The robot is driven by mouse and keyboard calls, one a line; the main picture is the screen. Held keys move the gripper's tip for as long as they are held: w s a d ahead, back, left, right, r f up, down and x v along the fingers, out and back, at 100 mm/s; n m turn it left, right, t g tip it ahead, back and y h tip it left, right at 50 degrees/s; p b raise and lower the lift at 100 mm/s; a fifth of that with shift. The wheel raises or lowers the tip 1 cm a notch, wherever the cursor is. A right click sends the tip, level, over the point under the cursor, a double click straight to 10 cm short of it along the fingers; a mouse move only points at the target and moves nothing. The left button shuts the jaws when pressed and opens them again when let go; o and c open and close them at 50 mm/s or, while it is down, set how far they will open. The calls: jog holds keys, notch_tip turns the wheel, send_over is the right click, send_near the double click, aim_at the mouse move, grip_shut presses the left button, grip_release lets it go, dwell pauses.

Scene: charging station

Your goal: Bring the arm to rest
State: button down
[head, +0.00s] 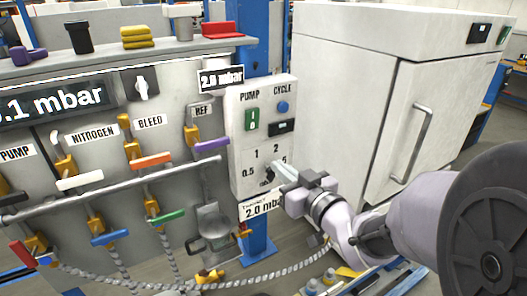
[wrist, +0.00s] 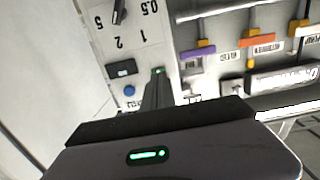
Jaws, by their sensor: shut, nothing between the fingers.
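My arm reaches in from the right of the head view. My gripper (head: 277,170) is shut and empty, and its fingertips overlap the lower right of the grey control box (head: 237,150). In the wrist view the shut fingers (wrist: 158,74) point at the box face beside its dark display. The black selector knob (head: 267,179) is close by the fingertips in the head view. In the wrist view the knob (wrist: 119,12) stands clear of the fingers. I cannot tell whether the fingertips touch the box.
A valve panel (head: 110,188) with coloured handles and a long pipe is left of the box. A large white cabinet (head: 350,110) with a bar handle (head: 423,130) stands behind my arm. A braided hose (head: 290,270) runs low in front. Small items lie on the panel's top.

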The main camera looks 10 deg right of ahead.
jog(key=s+d+f+m+g+h+b, duration=0.1)
jog(key=s+d+f+m+g+h, duration=0.1)
jog(key=s+d+m+g+h, duration=0.35)
jog(key=s+a+f+g, duration=0.1)
jog(key=s+a, duration=0.2)
jog(key=s, duration=0.3)
jog(key=s+a+f+m+g+y, duration=0.1)
jog(key=s+a+f+g, duration=0.1)
jog(key=s, duration=0.5)
jog(key=s+a+f+m+g+y+b, duration=0.1)
jog(key=s+a+f+g, duration=0.1)
jog(key=s+a, duration=0.3)
jog(key=shift+s, duration=0.7)
jog(key=shift+m, duration=0.25)
